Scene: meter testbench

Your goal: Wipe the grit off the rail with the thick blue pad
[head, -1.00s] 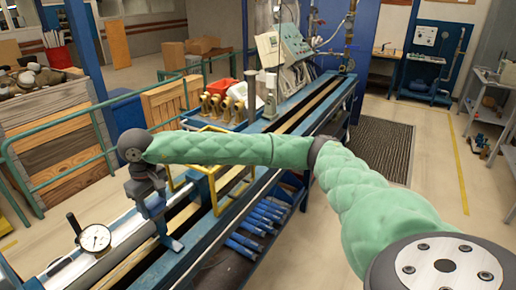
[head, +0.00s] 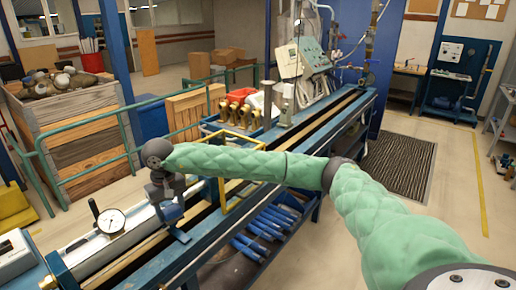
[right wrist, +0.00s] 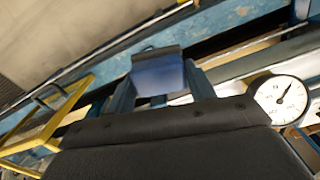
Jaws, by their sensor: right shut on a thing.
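My right gripper (head: 181,234) hangs over the long blue bench (head: 215,232), just right of the dial gauge, on the green-sleeved arm. In the right wrist view its two fingers (right wrist: 158,88) are shut on the thick blue pad (right wrist: 158,74), which sits between their tips. The pad's lower side is hidden, so I cannot tell whether it touches the rail. The pale metal rail (head: 140,228) runs lengthwise along the bench, under or beside the gripper. I cannot make out any grit on it. My left gripper is not in view.
The dial gauge (head: 111,221) stands close left of the gripper; it also shows in the right wrist view (right wrist: 281,97). A yellow frame (head: 236,200) rises close on the right. Brass fittings (head: 240,115) stand farther along the bench. Blue-handled items (head: 265,222) lie on the lower shelf.

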